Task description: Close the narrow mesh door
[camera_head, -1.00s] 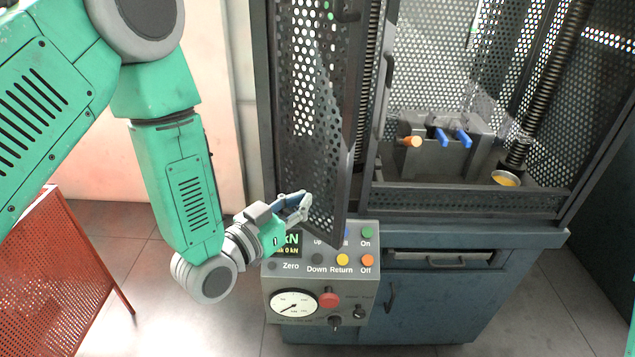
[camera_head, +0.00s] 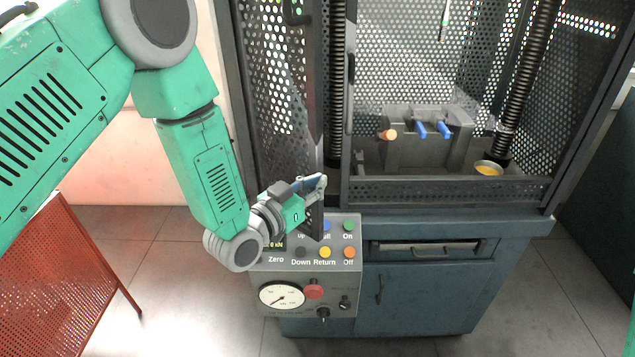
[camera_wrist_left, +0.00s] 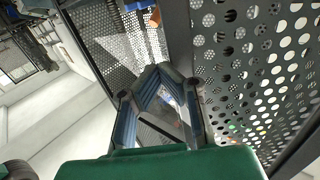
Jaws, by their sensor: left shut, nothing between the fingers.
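The narrow mesh door (camera_head: 278,75) is a tall dark perforated panel at the left front of the testing frame in the head view. It stands open, its lower free corner jutting out above the control panel. My left gripper (camera_head: 320,182) is at the lower part of the door's free edge, shut and empty. Whether it touches the door is unclear. In the left wrist view, the closed fingertips (camera_wrist_left: 160,76) are beside a large perforated panel (camera_wrist_left: 255,65) that fills the right side. My right gripper is not in view.
The control panel (camera_head: 300,263) with buttons and a gauge is just below my left gripper. The blue cabinet (camera_head: 425,295) carries the frame. Inside are a grey fixture with blue and orange handles (camera_head: 425,148) and a yellow-filled dish (camera_head: 488,168). A red perforated panel (camera_head: 60,285) stands left.

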